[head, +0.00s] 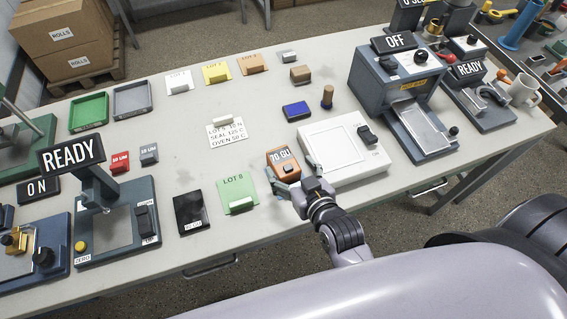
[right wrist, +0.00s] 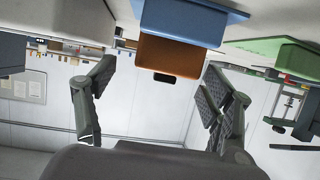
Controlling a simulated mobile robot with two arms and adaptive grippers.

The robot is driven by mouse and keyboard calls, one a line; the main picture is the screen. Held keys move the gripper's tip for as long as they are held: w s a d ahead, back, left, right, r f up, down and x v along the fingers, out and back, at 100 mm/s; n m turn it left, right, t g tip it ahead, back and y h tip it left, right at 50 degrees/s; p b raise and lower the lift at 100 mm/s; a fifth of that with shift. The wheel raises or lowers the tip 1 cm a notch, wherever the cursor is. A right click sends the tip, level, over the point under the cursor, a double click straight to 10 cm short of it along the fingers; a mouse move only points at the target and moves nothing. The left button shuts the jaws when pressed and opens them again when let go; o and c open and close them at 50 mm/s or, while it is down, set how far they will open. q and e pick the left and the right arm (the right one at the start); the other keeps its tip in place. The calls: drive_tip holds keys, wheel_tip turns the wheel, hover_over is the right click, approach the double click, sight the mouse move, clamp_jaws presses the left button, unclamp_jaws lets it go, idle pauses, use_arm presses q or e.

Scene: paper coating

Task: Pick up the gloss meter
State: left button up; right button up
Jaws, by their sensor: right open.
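The gloss meter (head: 284,158) is a small orange block with a dark display reading about 70 GU. It lies on the table, left of the white square device. In the right wrist view, the orange block with a blue base (right wrist: 178,54) shows upside down ahead of the fingers. My right gripper (head: 291,177) is open at the meter's near end, one finger toward each side. In the right wrist view its fingers (right wrist: 160,82) are spread, with nothing held between them. Part of the meter's near end is hidden by the gripper. My left gripper is not in view.
The white square device (head: 330,150) stands close on the right. The green LOT 8 card (head: 237,190) and a black block (head: 190,212) lie to the left. A blue pad (head: 297,111) lies behind. The table's front edge is close to my arm.

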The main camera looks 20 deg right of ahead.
drive_tip(key=x, duration=0.4)
drive_tip(key=shift+w+a+f+p, duration=0.15)
drive_tip(key=shift+a+p, duration=0.1)
drive_tip(key=shift+p, duration=0.15)
drive_tip(key=shift+c, duration=0.7)
drive_tip(key=c, duration=1.4)
